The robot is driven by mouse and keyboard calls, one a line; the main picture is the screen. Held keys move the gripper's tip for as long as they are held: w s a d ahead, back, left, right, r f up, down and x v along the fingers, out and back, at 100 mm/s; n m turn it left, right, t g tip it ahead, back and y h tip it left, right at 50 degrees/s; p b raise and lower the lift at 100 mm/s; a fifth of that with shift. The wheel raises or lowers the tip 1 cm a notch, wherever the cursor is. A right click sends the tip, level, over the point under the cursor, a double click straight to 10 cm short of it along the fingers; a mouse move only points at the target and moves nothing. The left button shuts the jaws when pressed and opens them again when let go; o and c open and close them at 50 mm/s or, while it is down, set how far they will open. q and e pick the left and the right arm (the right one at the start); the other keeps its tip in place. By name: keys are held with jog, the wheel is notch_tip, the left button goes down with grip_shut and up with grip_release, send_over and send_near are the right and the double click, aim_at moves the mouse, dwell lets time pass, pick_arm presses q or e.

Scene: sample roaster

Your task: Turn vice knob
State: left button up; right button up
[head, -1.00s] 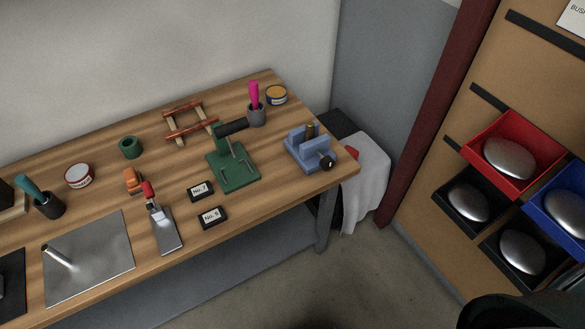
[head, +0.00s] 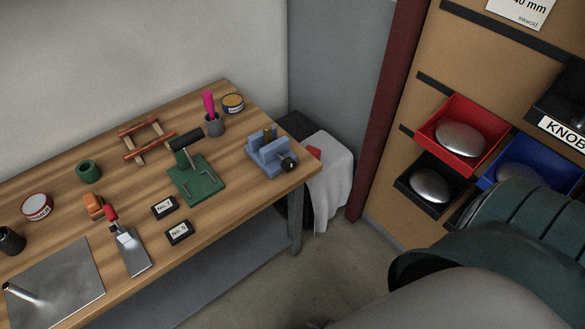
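The blue vice (head: 268,156) stands near the right end of the wooden workbench (head: 200,220). Its dark round knob (head: 289,164) faces the front right, and a brown peg-like piece (head: 268,133) stands up between or behind its jaws. Neither of my grippers shows in the head view. A large dark green and grey part of my own arm fills the lower right corner, well apart from the vice, and hides some of the wall bins.
A black bin draped with white cloth (head: 330,175) stands beyond the bench end. A red bin (head: 461,137) hangs at right. Floor before the bench is clear.

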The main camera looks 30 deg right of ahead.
aim_at(291, 167)
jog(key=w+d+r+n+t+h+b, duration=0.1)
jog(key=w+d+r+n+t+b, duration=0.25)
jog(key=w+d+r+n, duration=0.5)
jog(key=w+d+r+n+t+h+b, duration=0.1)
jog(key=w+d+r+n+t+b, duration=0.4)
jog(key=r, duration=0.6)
pick_arm(q)
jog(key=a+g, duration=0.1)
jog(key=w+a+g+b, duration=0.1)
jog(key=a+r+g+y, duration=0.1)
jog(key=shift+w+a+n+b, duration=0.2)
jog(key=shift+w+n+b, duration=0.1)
jog(key=shift+b, duration=0.05)
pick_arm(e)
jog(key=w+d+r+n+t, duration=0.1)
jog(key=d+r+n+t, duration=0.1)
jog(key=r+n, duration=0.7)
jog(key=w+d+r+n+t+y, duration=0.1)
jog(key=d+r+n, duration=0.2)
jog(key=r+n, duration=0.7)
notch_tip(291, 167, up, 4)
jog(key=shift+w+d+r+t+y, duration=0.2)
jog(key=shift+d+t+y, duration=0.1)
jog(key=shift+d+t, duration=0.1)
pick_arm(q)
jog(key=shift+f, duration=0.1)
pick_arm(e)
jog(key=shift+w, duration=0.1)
